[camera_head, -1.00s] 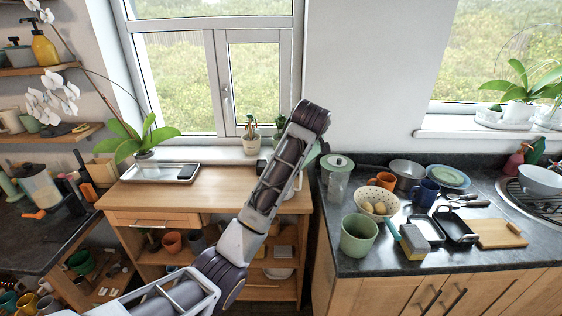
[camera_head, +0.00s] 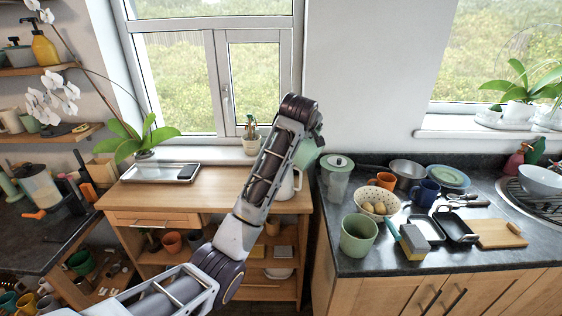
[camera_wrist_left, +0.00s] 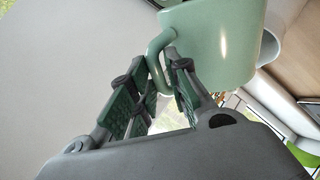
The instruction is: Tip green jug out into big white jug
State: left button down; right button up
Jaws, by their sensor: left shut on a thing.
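The green jug (camera_wrist_left: 212,42) fills the top of the left wrist view. My left gripper (camera_wrist_left: 157,82) is shut on its handle (camera_wrist_left: 156,62). In the head view the green jug (camera_head: 309,151) shows partly behind my left arm, held in the air above the right end of the wooden table. The big white jug (camera_head: 291,186) stands on that table's right end, mostly hidden by my arm, just below the green jug. The gripper fingers are hidden in the head view. No contents or pouring can be seen. My right gripper is out of view.
The wooden table (camera_head: 215,186) carries a tray (camera_head: 160,173) at its left and is clear in the middle. A small plant pot (camera_head: 251,145) stands by the window.

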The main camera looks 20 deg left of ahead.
pick_arm(q)
jog(key=shift+w+a+r+n+h, duration=0.1)
jog(key=shift+w+a+n+h, duration=0.1)
jog(key=shift+a, duration=0.2)
jog(key=shift+w+a+n+h, duration=0.1)
jog(key=shift+a+h, duration=0.1)
jog(key=shift+a, duration=0.15)
dwell(0.8)
jog(key=shift+w+a+r+n+g+h, duration=0.15)
jog(key=shift+w+a+r, duration=0.05)
jog(key=shift+a, duration=0.35)
jog(key=shift+w+a+r+n+g+h, duration=0.15)
jog(key=shift+a+r+n+h, duration=0.1)
jog(key=shift+a, duration=0.35)
jog(key=shift+w+a+r+n+g+h, duration=0.1)
jog(key=shift+w+a+r, duration=0.1)
jog(key=shift+a, duration=0.35)
jog(key=shift+w+a+f+h, duration=0.1)
jog(key=shift+w+a+h, duration=0.1)
jog(key=shift+a, duration=0.15)
jog(key=shift+w+a+f+h, duration=0.1)
jog(key=shift+a+h, duration=0.1)
jog(key=shift+a, duration=0.1)
